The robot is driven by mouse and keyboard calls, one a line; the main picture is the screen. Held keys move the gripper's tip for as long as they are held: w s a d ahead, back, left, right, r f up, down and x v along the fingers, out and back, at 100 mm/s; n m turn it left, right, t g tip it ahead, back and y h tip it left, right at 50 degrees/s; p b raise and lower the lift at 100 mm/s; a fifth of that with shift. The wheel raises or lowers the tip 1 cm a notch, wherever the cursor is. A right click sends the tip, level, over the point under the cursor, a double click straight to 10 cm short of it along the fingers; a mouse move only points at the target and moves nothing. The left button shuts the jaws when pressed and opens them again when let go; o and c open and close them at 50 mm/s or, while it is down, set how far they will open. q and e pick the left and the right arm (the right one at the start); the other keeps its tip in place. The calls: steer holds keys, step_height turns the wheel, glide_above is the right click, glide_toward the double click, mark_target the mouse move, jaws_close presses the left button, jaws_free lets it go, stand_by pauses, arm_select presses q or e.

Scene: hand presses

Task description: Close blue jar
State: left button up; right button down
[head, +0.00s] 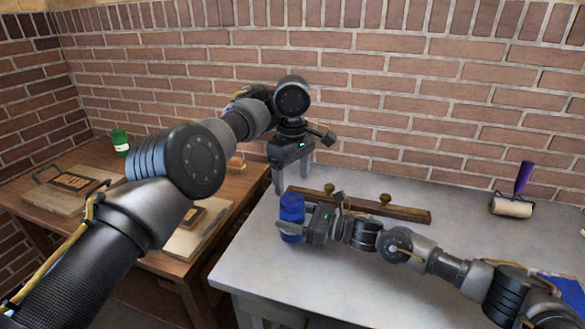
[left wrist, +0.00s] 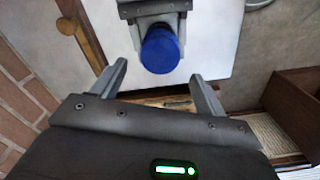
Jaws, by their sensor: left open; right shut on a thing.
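The blue jar (head: 291,206) stands upright near the left end of the grey table. Its round blue top (left wrist: 161,48) shows from above in the left wrist view; I cannot tell whether this is a loose lid or how tightly it sits. My right gripper (head: 293,230) is shut around the jar's body from the right, and it also shows behind the jar in the left wrist view (left wrist: 155,10). My left gripper (head: 292,180) is open and empty, pointing down just above and behind the jar. In its wrist view the jar appears beyond the open fingers (left wrist: 163,80), apart from them.
A long wooden bar with knobs (head: 400,212) lies behind my right gripper. A roller with a purple handle (head: 512,206) is at the right. A brown wooden table (head: 232,187) at the left holds a green jar (head: 120,142) and wooden press boards (head: 62,192). A brick wall stands behind.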

mark_target(292, 199)
arm_select(q)
steer(key=shift+f, duration=2.75)
